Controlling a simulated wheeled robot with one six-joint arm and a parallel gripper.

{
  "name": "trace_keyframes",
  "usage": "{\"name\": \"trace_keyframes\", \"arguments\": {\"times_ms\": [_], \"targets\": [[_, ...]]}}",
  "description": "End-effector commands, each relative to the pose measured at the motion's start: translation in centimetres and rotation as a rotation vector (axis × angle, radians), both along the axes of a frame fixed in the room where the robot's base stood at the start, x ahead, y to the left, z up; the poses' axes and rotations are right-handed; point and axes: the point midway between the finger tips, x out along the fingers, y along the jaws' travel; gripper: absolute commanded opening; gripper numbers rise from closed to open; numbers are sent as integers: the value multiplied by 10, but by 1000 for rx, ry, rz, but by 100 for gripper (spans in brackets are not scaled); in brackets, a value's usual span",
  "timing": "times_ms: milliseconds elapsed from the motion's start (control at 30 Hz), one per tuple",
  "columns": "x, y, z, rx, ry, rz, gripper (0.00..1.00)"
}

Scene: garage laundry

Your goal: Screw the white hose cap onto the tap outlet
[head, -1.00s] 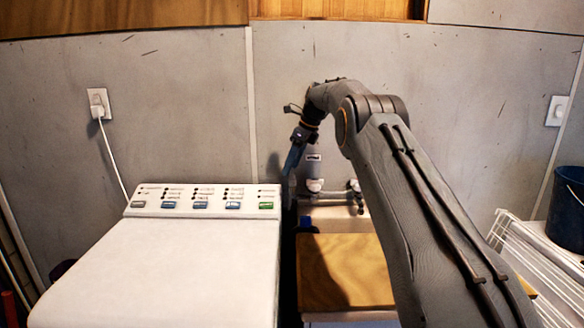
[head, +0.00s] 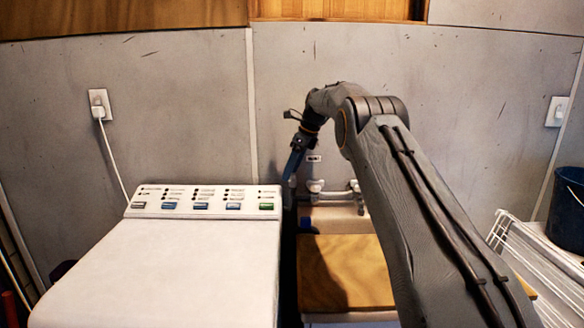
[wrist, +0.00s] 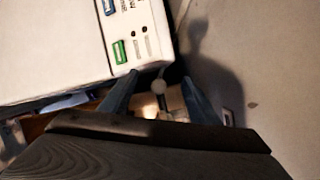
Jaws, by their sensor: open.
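My gripper (head: 290,168) hangs in the narrow gap between the white machine and the wall, beside the tap (head: 335,194) in the head view. In the wrist view my gripper (wrist: 160,79) is open, with its two blue fingers apart. A small round white piece (wrist: 158,86) shows between them, in line with a thin dark part. I cannot tell whether it is the hose cap or part of the tap. No contact with the fingers is clear. The tap outlet and any hose are too small or hidden to make out.
The white machine (head: 160,270) with its button panel stands close left of my gripper. A sink (head: 335,222) with a wooden board (head: 343,272) lies below the tap. A wire rack (head: 525,262) and blue bucket (head: 568,208) stand at the right. The grey wall is close behind.

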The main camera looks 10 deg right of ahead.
Motion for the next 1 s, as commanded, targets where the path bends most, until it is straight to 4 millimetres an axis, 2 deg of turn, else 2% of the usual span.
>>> {"name": "trace_keyframes", "arguments": {"times_ms": [700,1000], "targets": [[-1,1,-26,0,0,0,56],[-1,1,-29,0,-1,0,56]]}}
